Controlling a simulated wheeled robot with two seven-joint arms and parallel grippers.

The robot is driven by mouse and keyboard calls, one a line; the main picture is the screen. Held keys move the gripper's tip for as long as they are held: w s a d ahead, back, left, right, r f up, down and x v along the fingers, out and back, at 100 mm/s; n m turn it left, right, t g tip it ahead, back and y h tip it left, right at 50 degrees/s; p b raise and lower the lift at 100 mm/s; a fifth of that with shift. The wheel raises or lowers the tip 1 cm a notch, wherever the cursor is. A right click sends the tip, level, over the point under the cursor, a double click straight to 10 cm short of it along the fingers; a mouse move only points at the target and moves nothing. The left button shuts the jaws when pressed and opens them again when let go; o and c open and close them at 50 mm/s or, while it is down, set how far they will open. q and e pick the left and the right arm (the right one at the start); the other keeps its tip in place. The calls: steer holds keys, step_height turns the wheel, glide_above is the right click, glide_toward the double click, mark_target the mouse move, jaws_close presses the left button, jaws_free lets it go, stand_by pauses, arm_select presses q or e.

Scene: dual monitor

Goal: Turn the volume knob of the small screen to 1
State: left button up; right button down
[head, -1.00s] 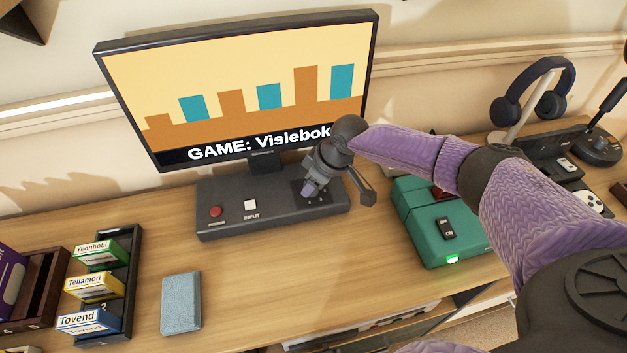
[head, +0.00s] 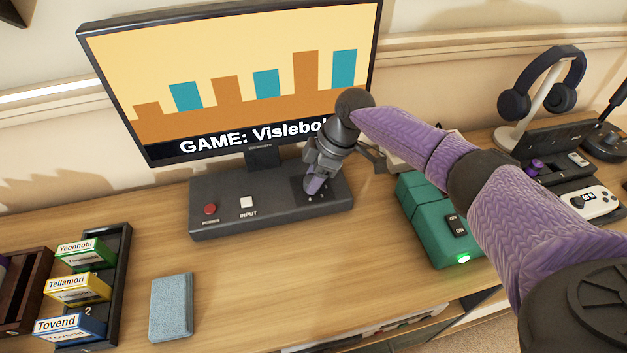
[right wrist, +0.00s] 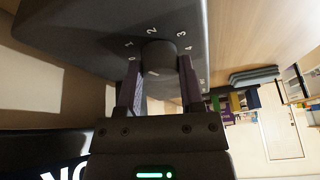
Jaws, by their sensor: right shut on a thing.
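The screen (head: 240,85) shows orange and teal bars and the text "GAME: Vislebo…". Its dark control base (head: 270,220) carries a red power button (head: 210,209), a white input button (head: 247,202) and, at the right end, the volume knob. My right gripper (head: 314,187) reaches down onto that end and hides the knob in the head view. In the right wrist view the round dark knob (right wrist: 160,60) sits between the two fingers of my right gripper (right wrist: 160,82), which is shut on it. Numbers 0 to 4 ring the knob. I cannot tell which number it points to.
A green box (head: 432,222) with a switch and a lit green light stands right of the base. A blue-grey case (head: 172,307) and a dark rack (head: 118,270) of small boxes are at the left. Headphones (head: 545,85) stand at the back right. The front middle of the desk is clear.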

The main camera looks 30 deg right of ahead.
steer(key=shift+n+g+b, duration=0.6)
steer(key=shift+n+b, duration=0.45)
steer(key=shift+n, duration=0.65)
